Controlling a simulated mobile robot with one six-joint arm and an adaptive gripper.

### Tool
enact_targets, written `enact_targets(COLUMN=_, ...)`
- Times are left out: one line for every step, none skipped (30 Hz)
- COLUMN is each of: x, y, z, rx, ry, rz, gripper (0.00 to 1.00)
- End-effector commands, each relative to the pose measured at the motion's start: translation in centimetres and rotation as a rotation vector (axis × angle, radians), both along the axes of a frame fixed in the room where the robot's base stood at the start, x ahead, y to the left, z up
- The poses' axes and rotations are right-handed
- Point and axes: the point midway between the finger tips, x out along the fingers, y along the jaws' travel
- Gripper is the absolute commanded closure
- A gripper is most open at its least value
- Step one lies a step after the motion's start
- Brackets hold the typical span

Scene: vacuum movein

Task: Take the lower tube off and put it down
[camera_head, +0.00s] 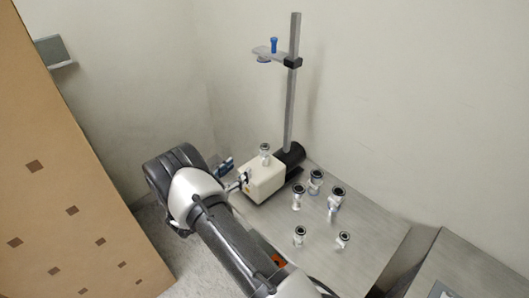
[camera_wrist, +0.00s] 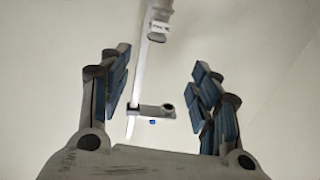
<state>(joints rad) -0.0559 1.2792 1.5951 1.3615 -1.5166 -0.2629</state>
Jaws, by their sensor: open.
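In the head view my gripper (camera_head: 226,170) is at the left side of the cream pump box (camera_head: 264,180), close to it. A small metal tube fitting (camera_head: 264,150) with a dark ring stands upright on top of the box. In the wrist view my gripper (camera_wrist: 163,88) has its fingers wide apart with nothing between the pads. Past them is a pale post with a side bracket (camera_wrist: 150,110); a grey tubular part (camera_wrist: 157,33) shows at the top. I cannot tell which part is the lower tube.
A tall metal post (camera_head: 292,100) rises behind the box, with a bracket and blue knob (camera_head: 274,45). Several metal fittings (camera_head: 316,181) stand on the grey table (camera_head: 345,265). Its front area is clear. A cardboard box (camera_head: 70,190) stands left.

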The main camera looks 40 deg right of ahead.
Motion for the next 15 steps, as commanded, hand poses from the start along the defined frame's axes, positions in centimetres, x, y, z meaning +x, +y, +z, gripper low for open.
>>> enact_targets(x=0.2, y=-1.1, z=-0.1, rx=0.000, ry=-0.002, rz=-0.004, gripper=0.43)
enact_targets(x=0.3, y=-1.7, z=-0.1, rx=0.001, ry=-0.002, rz=-0.006, gripper=0.43)
enact_targets(x=0.6, y=-2.6, z=-0.1, rx=0.002, ry=-0.004, rz=-0.005, gripper=0.43)
enact_targets(x=0.7, y=-3.2, z=-0.1, rx=0.002, ry=-0.004, rz=-0.005, gripper=0.43)
enact_targets(x=0.9, y=-3.9, z=-0.1, rx=0.002, ry=-0.004, rz=-0.005, gripper=0.43)
enact_targets(x=1.2, y=-4.7, z=-0.2, rx=0.001, ry=-0.003, rz=-0.004, gripper=0.43)
enact_targets(x=1.3, y=-5.4, z=-0.2, rx=0.002, ry=-0.003, rz=-0.004, gripper=0.43)
enact_targets(x=1.5, y=-6.0, z=-0.2, rx=0.002, ry=-0.004, rz=-0.003, gripper=0.43)
enact_targets(x=1.7, y=-6.8, z=-0.2, rx=0.002, ry=-0.004, rz=-0.004, gripper=0.43)
enact_targets(x=1.9, y=-7.4, z=-0.2, rx=0.002, ry=-0.004, rz=-0.002, gripper=0.43)
enact_targets(x=2.1, y=-8.0, z=-0.2, rx=0.002, ry=-0.003, rz=-0.003, gripper=0.43)
enact_targets(x=2.3, y=-8.6, z=-0.2, rx=0.003, ry=-0.002, rz=-0.002, gripper=0.43)
enact_targets(x=2.4, y=-9.1, z=-0.2, rx=0.003, ry=-0.002, rz=-0.001, gripper=0.43)
enact_targets(x=2.6, y=-9.4, z=-0.2, rx=0.003, ry=-0.003, rz=0.000, gripper=0.43)
enact_targets(x=2.7, y=-9.9, z=-0.1, rx=0.003, ry=-0.002, rz=0.000, gripper=0.43)
